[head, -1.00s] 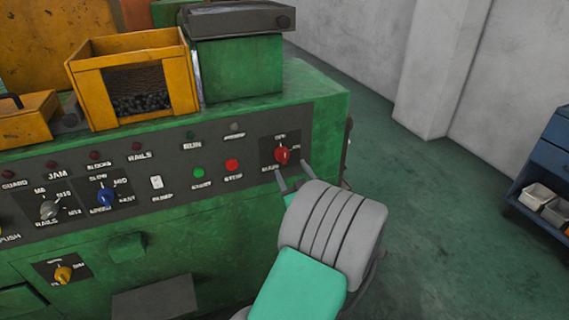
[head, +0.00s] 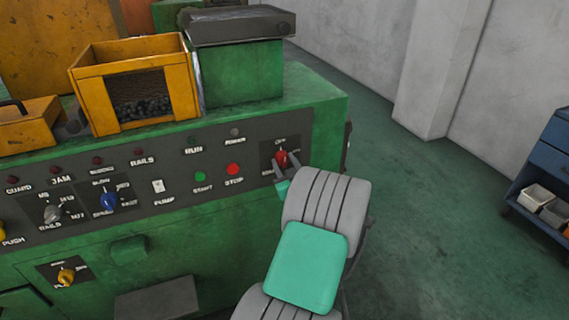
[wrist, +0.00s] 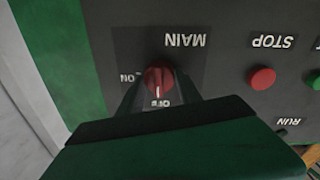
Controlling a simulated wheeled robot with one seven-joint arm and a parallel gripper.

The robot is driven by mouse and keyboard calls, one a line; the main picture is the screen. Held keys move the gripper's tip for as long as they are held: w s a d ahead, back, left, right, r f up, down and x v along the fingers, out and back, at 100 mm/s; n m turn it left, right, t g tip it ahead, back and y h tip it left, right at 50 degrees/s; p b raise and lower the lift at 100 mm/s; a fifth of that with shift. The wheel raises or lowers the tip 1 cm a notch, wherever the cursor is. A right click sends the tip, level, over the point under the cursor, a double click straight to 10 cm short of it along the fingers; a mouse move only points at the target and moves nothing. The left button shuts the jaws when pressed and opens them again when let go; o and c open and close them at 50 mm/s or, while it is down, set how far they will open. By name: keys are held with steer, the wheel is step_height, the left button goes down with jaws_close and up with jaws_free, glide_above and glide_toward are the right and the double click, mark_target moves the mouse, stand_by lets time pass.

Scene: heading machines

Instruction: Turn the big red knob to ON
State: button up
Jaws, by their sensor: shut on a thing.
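The big red knob (head: 282,158) sits at the right end of the machine's dark control panel. In the wrist view the knob (wrist: 158,78) is between the two fingers of my gripper (wrist: 160,92), on a plate marked MAIN, ON and OFF, seen upside down. Its pale pointer line faces the OFF mark. My gripper (head: 286,165) is shut on the knob, with one finger on each side. In the head view the fingers and wrist partly hide the plate's lower labels.
The red STOP button (head: 233,169) and green START button (head: 200,176) are left of the knob. A blue knob (head: 107,201) and a yellow knob (head: 66,277) are farther left. A yellow bin (head: 132,80) stands on top. Open floor (head: 440,220) lies to the right.

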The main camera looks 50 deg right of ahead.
steer(key=c, duration=0.7)
steer(key=shift+m, duration=0.3)
steer(key=m+b, duration=0.1)
steer(key=m, duration=0.2)
steer(key=m+b, duration=0.1)
steer(key=m, duration=0.4)
steer(key=shift+s+d+y, duration=0.1)
steer(key=shift+y, duration=0.2)
steer(key=m, duration=0.4)
steer(key=shift+m+y, duration=0.3)
steer(key=shift+d+m+p, duration=0.1)
steer(key=shift+m+p, duration=0.4)
steer(key=shift+m, duration=1.4)
